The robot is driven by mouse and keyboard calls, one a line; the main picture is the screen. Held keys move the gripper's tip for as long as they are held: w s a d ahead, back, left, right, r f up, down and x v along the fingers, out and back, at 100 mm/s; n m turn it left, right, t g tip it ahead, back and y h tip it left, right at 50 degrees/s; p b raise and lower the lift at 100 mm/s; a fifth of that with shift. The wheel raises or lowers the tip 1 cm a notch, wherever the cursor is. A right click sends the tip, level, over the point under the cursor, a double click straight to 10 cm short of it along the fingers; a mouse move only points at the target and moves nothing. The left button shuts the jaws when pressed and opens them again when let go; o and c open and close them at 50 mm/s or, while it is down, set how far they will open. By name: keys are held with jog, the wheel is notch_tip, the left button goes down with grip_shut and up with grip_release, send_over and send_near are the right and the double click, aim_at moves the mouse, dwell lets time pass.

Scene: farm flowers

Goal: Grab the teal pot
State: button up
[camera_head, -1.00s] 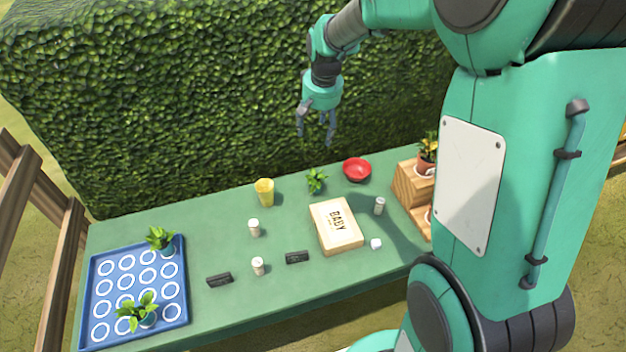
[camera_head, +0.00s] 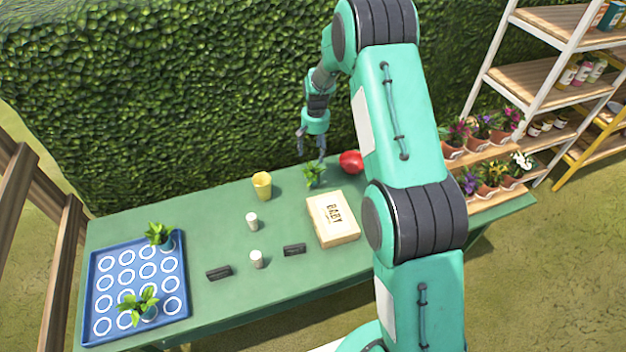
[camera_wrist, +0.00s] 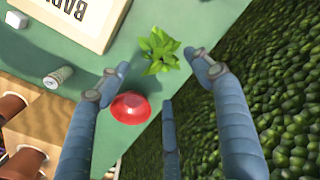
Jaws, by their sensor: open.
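A leafy green plant (camera_head: 313,174) stands near the back edge of the green table; its pot is mostly hidden. In the wrist view its leaves (camera_wrist: 158,50) cover the pot, so I cannot tell its colour. My gripper (camera_head: 312,156) is open and empty just above this plant, with its fingers pointing down. In the wrist view the spread fingers (camera_wrist: 158,74) reach around the space beside the leaves, apart from them. Two more leafy plants stand in the blue tray; the front one (camera_head: 148,313) and the back one (camera_head: 168,243) show teal pots.
A yellow cup (camera_head: 262,185) stands left, a wooden BABY box (camera_head: 347,232) in front. The hedge (camera_head: 200,100) rises behind the blue tray (camera_head: 92,290) and table.

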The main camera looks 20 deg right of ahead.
aim_at(313, 174)
jog(key=f, duration=0.2)
jog(key=w+f, duration=0.1)
jog(key=f, duration=0.1)
jog(key=shift+d, duration=0.3)
jog(key=shift+s, duration=0.1)
jog(key=shift+a+f, duration=0.15)
jog(key=shift+f, duration=4.15)
jog(key=shift+f, duration=0.1)
jog(key=shift+w+a+f+b, duration=0.1)
jog(key=shift+f+b, duration=0.1)
jog(key=shift+f, duration=1.05)
jog(key=shift+w+f+b, duration=0.1)
jog(key=shift+f+b, duration=0.05)
jog(key=shift+f, duration=1.1)
jog(key=shift+c, duration=0.2)
jog(key=c, duration=1.4)
